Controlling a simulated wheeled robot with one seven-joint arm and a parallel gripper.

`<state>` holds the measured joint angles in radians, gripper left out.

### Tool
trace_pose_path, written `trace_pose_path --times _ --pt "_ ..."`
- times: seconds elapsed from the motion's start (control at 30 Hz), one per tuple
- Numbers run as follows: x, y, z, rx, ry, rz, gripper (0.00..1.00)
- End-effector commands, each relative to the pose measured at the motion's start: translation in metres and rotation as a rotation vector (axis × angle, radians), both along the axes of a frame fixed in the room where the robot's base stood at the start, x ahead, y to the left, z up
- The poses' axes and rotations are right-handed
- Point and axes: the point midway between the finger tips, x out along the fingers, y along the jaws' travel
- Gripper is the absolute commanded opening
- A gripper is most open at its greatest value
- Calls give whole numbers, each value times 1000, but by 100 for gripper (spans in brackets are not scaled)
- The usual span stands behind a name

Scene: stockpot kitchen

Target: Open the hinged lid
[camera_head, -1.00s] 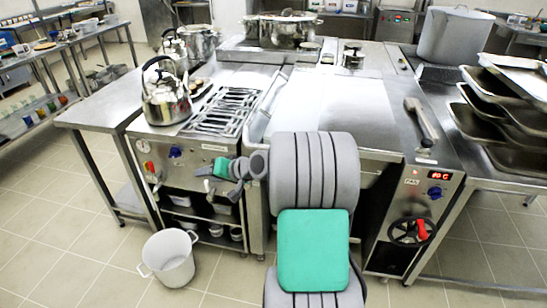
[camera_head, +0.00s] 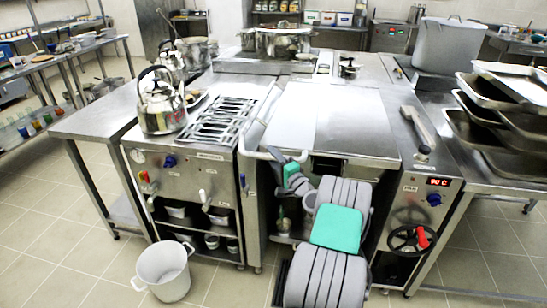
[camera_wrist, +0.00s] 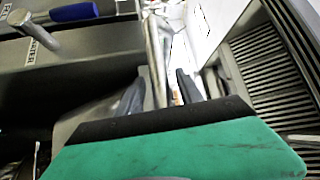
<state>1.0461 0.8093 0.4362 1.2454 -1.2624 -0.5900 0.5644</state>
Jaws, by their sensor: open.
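The hinged lid (camera_head: 335,115) is a broad, flat steel cover lying closed on the pan unit in the middle of the head view. A thin metal bar (camera_head: 258,118) runs by its left side and bends at the front left corner. My gripper (camera_head: 273,154) is at that corner, with its green and grey wrist just below. In the wrist view, the two dark fingers (camera_wrist: 160,92) are apart, with a metal bar (camera_wrist: 156,55) running up between them. I cannot tell whether either finger touches the bar.
A kettle (camera_head: 162,105) and a grate (camera_head: 217,120) are on the stove at left. A long handle (camera_head: 418,127) lies right of the lid, above a red-knobbed wheel (camera_head: 411,238). Stacked trays (camera_head: 500,115) stand at far right. A white pot (camera_head: 163,271) is on the floor.

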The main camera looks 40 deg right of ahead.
Motion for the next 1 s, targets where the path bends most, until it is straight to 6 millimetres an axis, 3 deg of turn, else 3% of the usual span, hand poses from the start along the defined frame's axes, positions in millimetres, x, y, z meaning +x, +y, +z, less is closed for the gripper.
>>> trace_pose_path --times 0.17,0.67,1.0 --pt "0 0 0 -1 0 0 42" --pt "0 0 0 -2 0 1 1" --pt "0 0 0 -2 0 1 0"
